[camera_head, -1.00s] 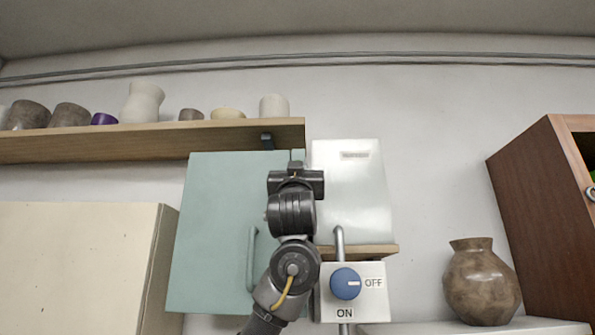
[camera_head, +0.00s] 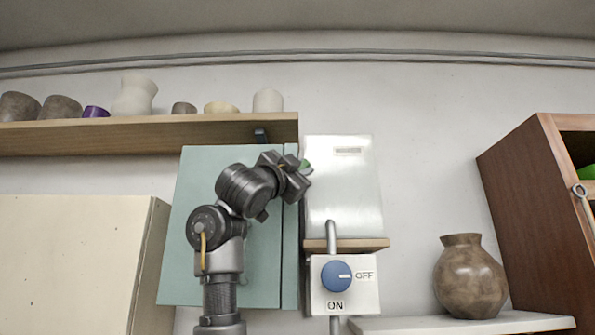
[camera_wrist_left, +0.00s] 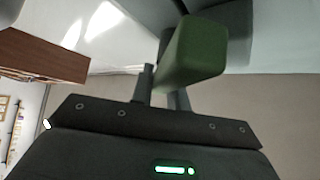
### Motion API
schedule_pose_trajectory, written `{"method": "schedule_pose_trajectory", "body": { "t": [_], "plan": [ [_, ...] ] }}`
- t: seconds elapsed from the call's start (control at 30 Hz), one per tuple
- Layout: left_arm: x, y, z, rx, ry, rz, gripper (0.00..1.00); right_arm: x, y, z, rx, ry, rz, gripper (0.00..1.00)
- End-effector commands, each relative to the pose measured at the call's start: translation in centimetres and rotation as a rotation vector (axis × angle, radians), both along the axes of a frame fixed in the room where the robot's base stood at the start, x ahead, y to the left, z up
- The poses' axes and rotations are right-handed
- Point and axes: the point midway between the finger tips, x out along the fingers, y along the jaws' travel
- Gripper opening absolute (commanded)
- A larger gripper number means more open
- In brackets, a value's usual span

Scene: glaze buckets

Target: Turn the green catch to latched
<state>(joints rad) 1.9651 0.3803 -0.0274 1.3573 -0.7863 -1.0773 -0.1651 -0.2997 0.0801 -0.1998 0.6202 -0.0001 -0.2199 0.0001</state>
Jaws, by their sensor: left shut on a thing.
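The green catch (camera_head: 306,165) shows as a small green piece at the right edge of the teal cabinet door (camera_head: 207,200), close to the white box beside it. My left gripper (camera_head: 301,177) reaches it from the left and covers part of it. In the left wrist view the catch (camera_wrist_left: 195,52) is a large green block at the fingers, and my left gripper (camera_wrist_left: 163,88) is shut on it. How the catch is mounted is hidden, and I cannot tell whether it is latched. My right gripper is not in view.
A white box (camera_head: 340,190) stands right of the teal cabinet, above a blue ON/OFF knob (camera_head: 336,275). A wooden shelf (camera_head: 150,134) with several pots runs above.

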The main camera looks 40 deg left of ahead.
Motion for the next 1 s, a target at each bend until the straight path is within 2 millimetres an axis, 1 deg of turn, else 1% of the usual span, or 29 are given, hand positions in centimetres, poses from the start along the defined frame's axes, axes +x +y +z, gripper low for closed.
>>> {"method": "schedule_pose_trajectory", "body": {
  "t": [0.03, 0.1, 0.27, 0.6, 0.8, 1.0],
  "plan": [
    [-0.1, 0.0, -0.1, 0.031, 0.024, -0.002, 0.00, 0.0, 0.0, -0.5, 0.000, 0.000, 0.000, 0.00],
    [-0.1, -0.1, -0.3, 0.085, 0.064, -0.002, 0.00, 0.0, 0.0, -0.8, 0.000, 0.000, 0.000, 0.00],
    [0.1, -0.4, -0.6, 0.207, 0.157, -0.001, 0.00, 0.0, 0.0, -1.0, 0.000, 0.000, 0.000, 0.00],
    [0.5, -0.7, -1.4, 0.443, 0.339, 0.001, 0.00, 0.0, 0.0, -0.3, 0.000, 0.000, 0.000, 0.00],
    [0.5, -0.7, -1.9, 0.544, 0.415, 0.001, 0.00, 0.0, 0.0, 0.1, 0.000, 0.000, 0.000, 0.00],
    [0.6, -0.8, -2.3, 0.607, 0.463, 0.001, 0.00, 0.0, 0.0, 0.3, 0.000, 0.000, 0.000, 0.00]
  ]
}}
